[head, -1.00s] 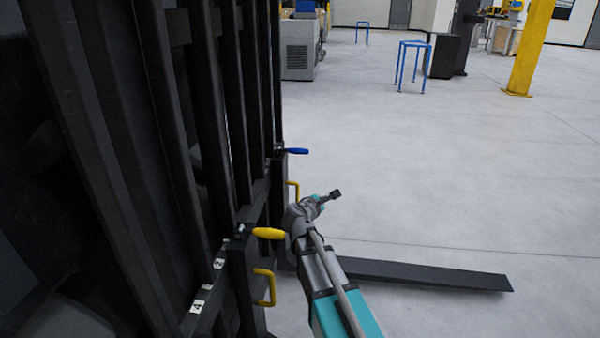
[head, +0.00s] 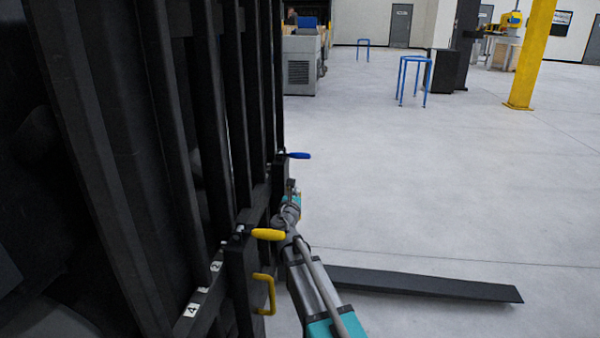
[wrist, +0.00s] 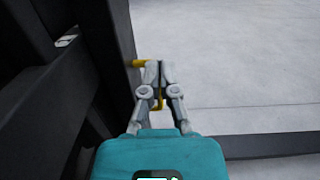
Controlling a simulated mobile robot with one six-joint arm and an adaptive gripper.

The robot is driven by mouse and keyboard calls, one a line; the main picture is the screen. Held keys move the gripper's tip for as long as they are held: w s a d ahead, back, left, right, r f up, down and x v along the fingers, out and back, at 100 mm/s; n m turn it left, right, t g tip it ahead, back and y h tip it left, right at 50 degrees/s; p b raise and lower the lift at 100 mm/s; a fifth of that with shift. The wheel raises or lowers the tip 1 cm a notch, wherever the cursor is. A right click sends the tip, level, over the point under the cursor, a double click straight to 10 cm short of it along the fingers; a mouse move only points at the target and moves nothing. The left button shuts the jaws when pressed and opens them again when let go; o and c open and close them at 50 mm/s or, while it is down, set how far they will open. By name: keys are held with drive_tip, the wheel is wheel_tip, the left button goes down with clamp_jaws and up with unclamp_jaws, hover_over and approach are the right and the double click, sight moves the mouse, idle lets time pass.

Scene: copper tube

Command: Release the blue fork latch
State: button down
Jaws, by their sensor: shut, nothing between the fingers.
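The blue latch handle (head: 299,155) sticks out to the right from the top of the far fork carriage bracket in the head view. It is not visible in the wrist view. My gripper (head: 291,183) is just below the blue handle in the picture, close to the bracket; its fingers are small and partly hidden there. In the wrist view my gripper (wrist: 160,66) has its fingertips together with nothing held. A yellow grab handle (wrist: 138,63) shows behind the fingers; whether they touch it I cannot tell.
A yellow latch handle (head: 268,234) and yellow grab handle (head: 271,293) are on the near bracket, close to my arm. The black mast (head: 205,110) fills the left. A black fork (head: 430,285) extends right at floor level. The floor on the right is open.

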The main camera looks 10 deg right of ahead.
sight(299, 155)
drive_tip(key=w+d+r+p, duration=0.3)
drive_tip(key=w+r+p, duration=0.1)
drive_tip(key=w, duration=0.6)
drive_tip(key=shift+d+r, duration=0.2)
drive_tip(key=shift+r, duration=0.05)
idle(0.3)
drive_tip(key=shift+w+a, duration=0.1)
drive_tip(key=shift+a, duration=0.1)
idle(0.4)
